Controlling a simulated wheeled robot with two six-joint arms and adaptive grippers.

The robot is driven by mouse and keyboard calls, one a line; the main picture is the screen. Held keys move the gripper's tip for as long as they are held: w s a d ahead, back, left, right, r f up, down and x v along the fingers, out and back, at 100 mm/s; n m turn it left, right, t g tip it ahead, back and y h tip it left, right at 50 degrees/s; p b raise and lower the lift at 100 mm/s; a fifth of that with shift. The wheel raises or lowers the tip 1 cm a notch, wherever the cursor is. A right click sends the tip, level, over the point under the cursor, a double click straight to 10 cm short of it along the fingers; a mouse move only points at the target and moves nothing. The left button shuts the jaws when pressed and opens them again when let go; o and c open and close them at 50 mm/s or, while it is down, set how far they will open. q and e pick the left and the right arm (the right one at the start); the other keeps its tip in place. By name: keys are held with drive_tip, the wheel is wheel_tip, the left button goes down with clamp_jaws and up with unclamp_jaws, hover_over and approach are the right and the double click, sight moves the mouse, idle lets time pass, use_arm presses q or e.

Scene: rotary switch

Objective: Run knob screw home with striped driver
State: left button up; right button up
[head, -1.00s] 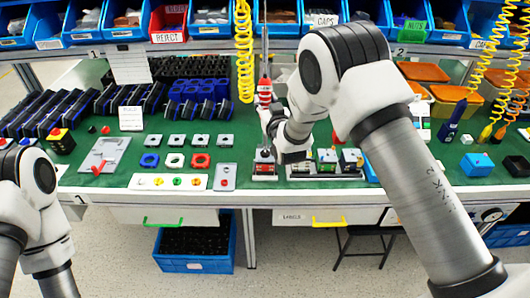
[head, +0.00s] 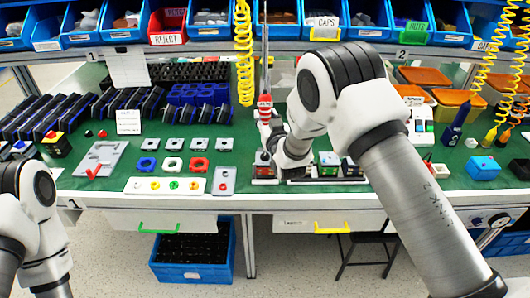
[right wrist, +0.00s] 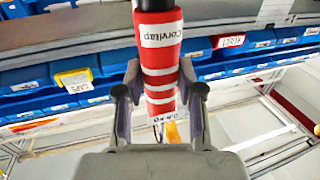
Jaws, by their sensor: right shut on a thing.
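The striped driver (head: 265,106), red with white bands, is upright above the bench. In the right wrist view the driver (right wrist: 158,50) stands between the two fingers. My right gripper (right wrist: 160,95) is shut on its handle. A red, grey and black switch unit (head: 264,170) sits below the driver near the bench's front edge. The driver's lower end and the knob screw are too small and partly hidden by my gripper, so I cannot tell whether they touch. My left arm shows at the lower left, but its gripper is out of view.
A rail with several small units (head: 328,166) lies just right of the switch unit. A grey plate with a red button (head: 224,181) and a white button strip (head: 165,186) lie to the left. A yellow coiled hose (head: 243,60) hangs close to the driver.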

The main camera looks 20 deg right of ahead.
drive_tip(key=shift+f+b, duration=0.75)
drive_tip(key=shift+b, duration=0.1)
idle(3.6)
drive_tip(key=shift+r, duration=0.1)
drive_tip(key=shift+r+p, duration=1.05)
drive_tip(key=shift+r, duration=1)
drive_tip(key=o, duration=1.2)
drive_tip(key=s, duration=0.7)
drive_tip(key=shift+f, duration=0.1)
